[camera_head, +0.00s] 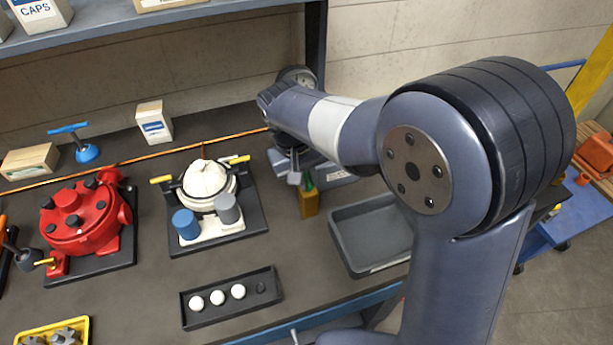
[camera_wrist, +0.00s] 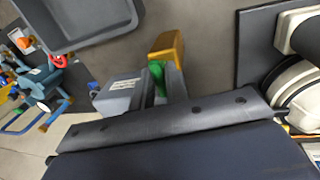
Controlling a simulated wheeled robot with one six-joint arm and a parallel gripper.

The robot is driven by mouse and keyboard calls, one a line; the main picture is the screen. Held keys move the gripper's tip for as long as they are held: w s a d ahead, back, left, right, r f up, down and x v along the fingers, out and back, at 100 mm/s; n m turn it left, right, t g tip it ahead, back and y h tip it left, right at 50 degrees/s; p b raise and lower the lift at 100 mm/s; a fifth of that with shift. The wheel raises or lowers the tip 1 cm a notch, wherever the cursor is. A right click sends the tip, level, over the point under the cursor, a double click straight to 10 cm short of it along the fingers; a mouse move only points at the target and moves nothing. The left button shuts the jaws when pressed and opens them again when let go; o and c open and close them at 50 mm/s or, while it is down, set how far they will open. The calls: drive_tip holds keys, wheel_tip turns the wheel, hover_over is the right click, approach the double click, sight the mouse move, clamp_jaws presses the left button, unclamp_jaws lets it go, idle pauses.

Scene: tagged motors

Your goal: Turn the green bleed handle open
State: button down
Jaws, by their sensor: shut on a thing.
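The green bleed handle (camera_head: 309,182) shows as a small green piece above a brass-coloured block (camera_head: 309,204), to the right of the white-domed unit on the bench. In the wrist view the green handle (camera_wrist: 157,71) lies between my two grey fingers, with the brass block (camera_wrist: 166,46) just beyond it. My gripper (camera_wrist: 161,84) is shut on the green handle. In the head view my gripper (camera_head: 301,179) reaches down at the handle from above, and my arm hides part of it. The handle's exact angle cannot be told.
A grey tray (camera_head: 345,258) lies right of the block. The white-domed unit (camera_head: 207,182) with blue and grey caps stands left, a red motor (camera_head: 83,222) farther left. A black tray (camera_head: 264,308) with white balls lies in front. A grey labelled box (camera_wrist: 119,96) is close beside my fingers.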

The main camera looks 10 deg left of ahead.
idle(0.5)
drive_tip(key=c, duration=1.5)
unclamp_jaws()
drive_tip(key=shift+o, duration=0.2)
wheel_tip(320, 180, up, 11)
drive_tip(key=s+a, duration=0.1)
drive_tip(key=shift+a+f+b, duration=0.15)
drive_tip(key=shift+a+b, duration=0.2)
drive_tip(key=shift+b, duration=0.05)
drive_tip(key=shift+f, duration=0.1)
drive_tip(key=f, duration=0.3)
drive_tip(key=d+f, duration=0.1)
drive_tip(key=f, duration=0.3)
drive_tip(key=w+f, duration=0.1)
drive_tip(key=f, duration=0.2)
drive_tip(key=shift+d+f+p, duration=0.2)
drive_tip(key=shift+d+p, duration=0.2)
